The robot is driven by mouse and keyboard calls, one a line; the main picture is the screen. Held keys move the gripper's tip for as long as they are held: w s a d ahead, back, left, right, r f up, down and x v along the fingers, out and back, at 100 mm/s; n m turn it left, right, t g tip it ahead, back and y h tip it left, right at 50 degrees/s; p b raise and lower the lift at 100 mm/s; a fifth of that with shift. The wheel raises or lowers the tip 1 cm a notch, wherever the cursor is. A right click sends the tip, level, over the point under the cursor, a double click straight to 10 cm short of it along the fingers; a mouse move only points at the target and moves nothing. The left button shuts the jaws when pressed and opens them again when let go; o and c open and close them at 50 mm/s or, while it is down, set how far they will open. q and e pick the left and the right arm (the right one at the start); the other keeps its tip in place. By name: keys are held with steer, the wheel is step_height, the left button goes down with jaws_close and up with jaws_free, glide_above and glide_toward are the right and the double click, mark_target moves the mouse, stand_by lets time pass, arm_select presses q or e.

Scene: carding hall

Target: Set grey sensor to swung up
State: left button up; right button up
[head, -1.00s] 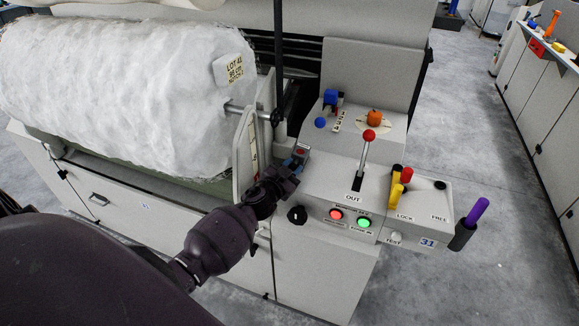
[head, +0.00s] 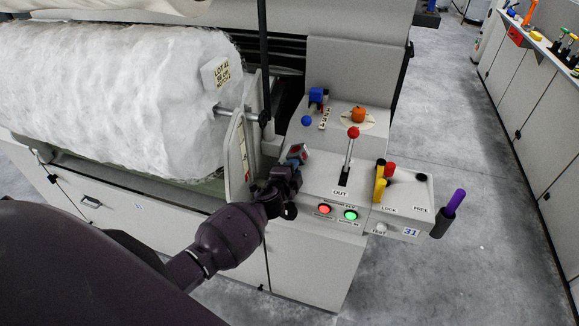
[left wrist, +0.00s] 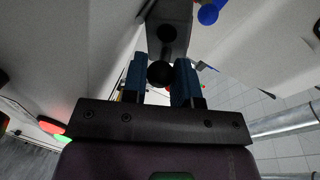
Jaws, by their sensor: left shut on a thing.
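The grey sensor (head: 304,150), a small grey piece with a reddish face, is at the left edge of the control console, beside the roll's end plate. In the left wrist view a dark grey bar (left wrist: 170,22) with a round hole runs up from between the fingers. My left gripper (head: 295,160) is at the sensor. In the left wrist view my gripper's blue fingers (left wrist: 160,75) are shut on it, around a black ball-shaped end. The fingers and wrist hide much of the sensor in the head view. My right gripper is not in view.
The console carries a red-knobbed lever (head: 350,150), a blue knob (head: 316,96), an orange knob (head: 358,115), a yellow handle (head: 380,182) and a purple handle (head: 455,201). A white fibre roll (head: 120,100) fills the left. The aisle floor (head: 440,270) at right is clear.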

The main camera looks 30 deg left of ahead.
arm_select(q)
steer(key=shift+w+d+f+m+y, duration=0.1)
steer(key=shift+d+f+m+y, duration=0.2)
steer(key=shift+m, duration=0.55)
steer(key=shift+w+d+f+m+y, duration=0.1)
steer(key=shift+d+f+m+y, duration=0.15)
steer(key=shift+m, duration=0.6)
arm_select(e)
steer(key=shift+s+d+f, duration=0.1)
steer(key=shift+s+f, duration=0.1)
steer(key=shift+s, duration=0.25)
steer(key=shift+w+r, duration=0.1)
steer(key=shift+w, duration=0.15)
arm_select(q)
steer(key=o, duration=0.9)
steer(key=shift+s+r, duration=0.1)
steer(key=shift+s+g, duration=0.1)
steer(key=shift+g, duration=0.2)
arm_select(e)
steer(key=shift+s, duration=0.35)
arm_select(q)
steer(key=shift+s+f, duration=0.1)
steer(key=shift+f, duration=0.1)
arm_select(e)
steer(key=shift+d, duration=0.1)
